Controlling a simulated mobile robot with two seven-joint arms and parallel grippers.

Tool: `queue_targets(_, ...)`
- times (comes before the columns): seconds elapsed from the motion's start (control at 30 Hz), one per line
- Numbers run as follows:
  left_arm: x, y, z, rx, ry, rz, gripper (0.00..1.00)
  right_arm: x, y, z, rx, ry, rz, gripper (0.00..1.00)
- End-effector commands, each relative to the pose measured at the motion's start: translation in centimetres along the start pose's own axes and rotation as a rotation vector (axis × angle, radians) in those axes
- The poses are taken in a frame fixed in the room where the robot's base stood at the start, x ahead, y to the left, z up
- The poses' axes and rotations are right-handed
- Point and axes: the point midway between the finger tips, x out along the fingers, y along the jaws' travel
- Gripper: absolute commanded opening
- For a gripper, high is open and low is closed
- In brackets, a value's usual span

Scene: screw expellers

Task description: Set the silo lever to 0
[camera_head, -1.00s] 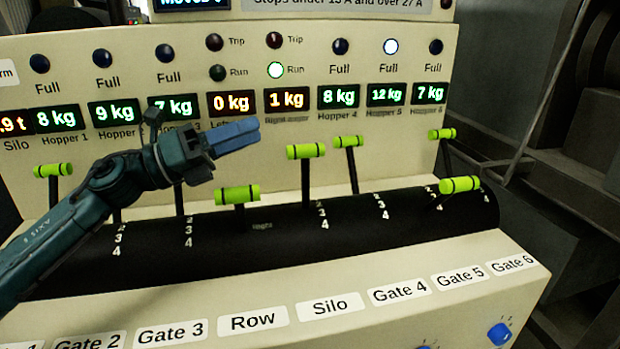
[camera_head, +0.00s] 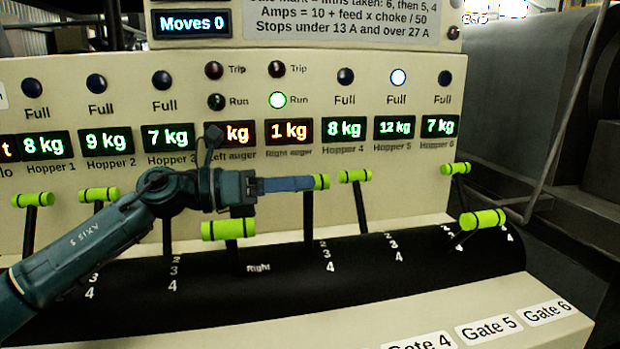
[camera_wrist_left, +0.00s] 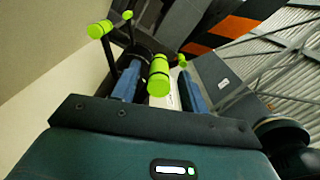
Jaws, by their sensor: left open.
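The silo lever (camera_head: 308,215) is a black stem with a lime-green cross handle, right of the low row lever (camera_head: 228,229). Its handle is mostly hidden behind my left gripper's blue fingers; only its right end shows. My left gripper (camera_head: 312,183) reaches in from the left, at handle height. In the left wrist view, a green handle (camera_wrist_left: 158,75), seemingly the silo lever's, lies between the two open blue fingers. I cannot tell whether they touch it. The silo's number marks show only partly beside the stem. My right gripper is not in view.
Other green-handled levers stand close by: gate 4 (camera_head: 355,176) just right, and gate 6 (camera_head: 455,168) and gate 5 (camera_head: 482,219) further right. The upright panel with its displays is behind the fingers. The black curved cover (camera_head: 380,280) lies below.

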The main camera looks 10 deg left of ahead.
Motion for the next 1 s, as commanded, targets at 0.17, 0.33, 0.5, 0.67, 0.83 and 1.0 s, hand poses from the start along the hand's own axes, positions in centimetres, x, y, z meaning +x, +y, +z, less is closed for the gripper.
queue_targets(0.17, 2.2, 0.0, 0.1, 0.0, -0.001, -0.001, 0.44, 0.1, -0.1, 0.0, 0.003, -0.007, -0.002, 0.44)
queue_targets(0.33, 2.9, 0.0, 0.0, 0.0, 0.0, 0.0, 0.44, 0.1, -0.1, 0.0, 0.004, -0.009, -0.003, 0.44)
queue_targets(0.5, 2.9, 0.0, 0.0, 0.0, 0.0, 0.001, 0.44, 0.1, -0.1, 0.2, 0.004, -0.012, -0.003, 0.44)
queue_targets(0.67, 2.9, 0.0, 0.0, 0.0, 0.0, 0.0, 0.36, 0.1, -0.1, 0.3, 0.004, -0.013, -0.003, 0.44)
queue_targets(0.83, 2.9, 0.0, 0.0, 0.0, 0.0, 0.0, 0.22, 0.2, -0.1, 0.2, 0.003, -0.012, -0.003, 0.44)
queue_targets(1.0, 2.9, 0.0, 0.0, 0.0, 0.0, 0.0, 0.08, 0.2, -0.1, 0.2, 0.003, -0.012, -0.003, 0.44)
